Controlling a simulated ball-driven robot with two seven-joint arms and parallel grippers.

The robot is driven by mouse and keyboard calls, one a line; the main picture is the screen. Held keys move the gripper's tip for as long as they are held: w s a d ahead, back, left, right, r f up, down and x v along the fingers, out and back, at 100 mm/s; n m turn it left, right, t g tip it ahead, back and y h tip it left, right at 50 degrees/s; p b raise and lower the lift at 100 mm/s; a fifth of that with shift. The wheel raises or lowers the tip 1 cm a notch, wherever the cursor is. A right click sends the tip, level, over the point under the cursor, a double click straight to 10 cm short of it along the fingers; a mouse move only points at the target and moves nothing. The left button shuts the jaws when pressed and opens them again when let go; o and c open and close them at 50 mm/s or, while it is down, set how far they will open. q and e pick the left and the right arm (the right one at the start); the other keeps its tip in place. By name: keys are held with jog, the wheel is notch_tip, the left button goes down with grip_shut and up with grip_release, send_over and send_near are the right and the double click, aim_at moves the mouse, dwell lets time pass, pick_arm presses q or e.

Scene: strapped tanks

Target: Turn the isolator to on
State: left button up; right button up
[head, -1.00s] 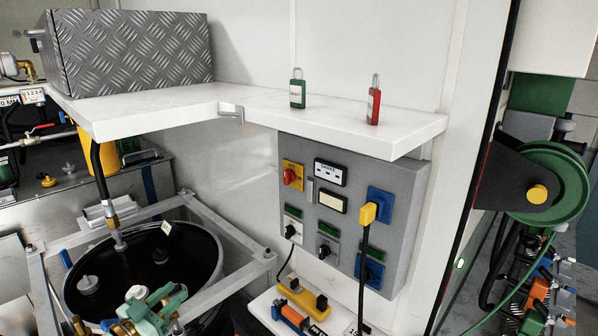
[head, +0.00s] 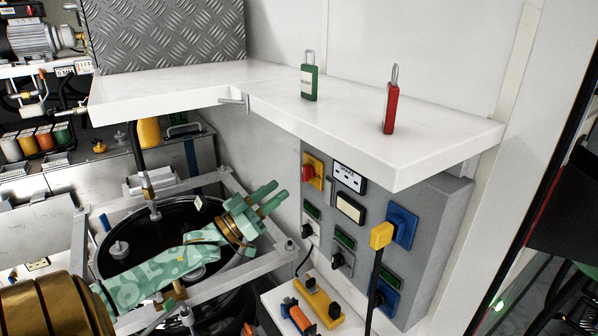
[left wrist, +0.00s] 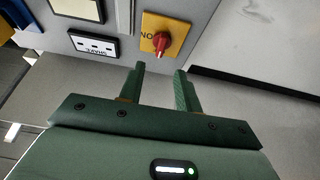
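The isolator is a red knob on a yellow plate (head: 314,170) at the upper left of a grey panel, under the white shelf. In the left wrist view the red knob (left wrist: 162,43) sits just beyond my fingertips, with letters beside it that look like an upside-down "ON". My left gripper (head: 273,196) is open and empty, left of the panel and apart from the knob. In the left wrist view its two fingers (left wrist: 160,70) are spread, pointing at the yellow plate's lower edge. My right gripper is not in view.
The white shelf (head: 400,158) overhangs the grey panel (head: 437,230); a green padlock (head: 309,82) and a red padlock (head: 390,108) stand on it. A yellow plug (head: 381,235) with a black cable sticks out of the panel. A black drum (head: 125,225) in a metal frame lies below my arm.

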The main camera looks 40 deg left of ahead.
aim_at(303, 172)
pick_arm(q)
jog(key=p+x, duration=0.1)
jog(key=x, duration=0.6)
jog(key=shift+w+d, duration=0.1)
jog(key=shift+w, duration=0.2)
jog(key=shift+c, duration=0.3)
grip_shut()
